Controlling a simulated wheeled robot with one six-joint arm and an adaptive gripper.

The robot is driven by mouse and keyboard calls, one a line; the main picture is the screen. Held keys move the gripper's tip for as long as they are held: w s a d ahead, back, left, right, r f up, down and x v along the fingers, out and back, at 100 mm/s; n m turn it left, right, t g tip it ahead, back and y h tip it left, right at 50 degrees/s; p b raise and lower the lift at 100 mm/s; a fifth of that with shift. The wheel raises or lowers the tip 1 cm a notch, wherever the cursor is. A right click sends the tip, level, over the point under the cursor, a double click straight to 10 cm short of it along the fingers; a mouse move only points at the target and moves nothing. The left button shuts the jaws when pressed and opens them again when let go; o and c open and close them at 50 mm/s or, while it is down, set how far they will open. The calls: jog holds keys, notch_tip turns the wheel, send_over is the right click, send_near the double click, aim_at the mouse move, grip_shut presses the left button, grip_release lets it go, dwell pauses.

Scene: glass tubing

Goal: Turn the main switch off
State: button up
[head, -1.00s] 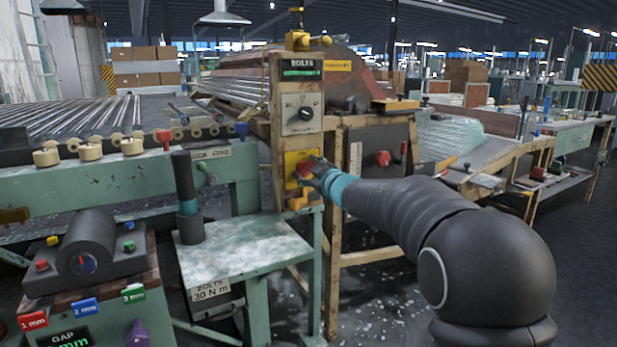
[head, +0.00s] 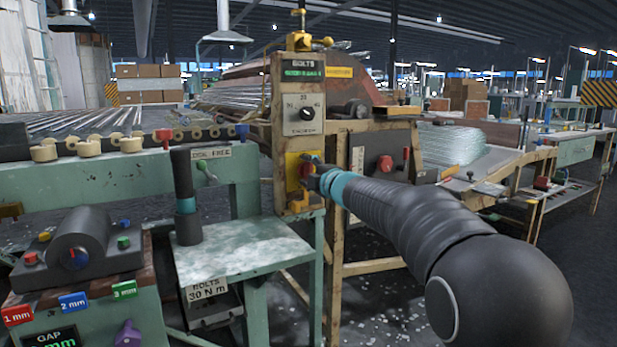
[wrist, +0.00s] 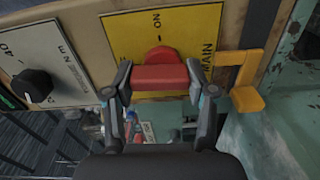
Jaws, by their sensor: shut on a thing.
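The main switch is a red handle (wrist: 160,54) on a yellow plate (wrist: 122,35) marked ON and MAIN. In the wrist view its bar lies level across the picture, and the ON mark is above it. My gripper (wrist: 160,78) is shut on the red handle, with one finger at each end of the bar. In the head view the yellow plate (head: 291,163) is on the wooden post, and my gripper (head: 314,176) reaches it from the right. My gripper and arm partly hide the handle there.
A black dial (head: 306,114) sits above the yellow plate. A yellow bracket (wrist: 246,98) juts out beside the plate. A panel with a red knob (head: 385,163) stands to the right. A green table (head: 240,256) stands below left.

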jog(key=shift+n, duration=0.5)
jog(key=o, duration=1.2)
jog(key=shift+c, duration=0.2)
jog(key=v, duration=1.2)
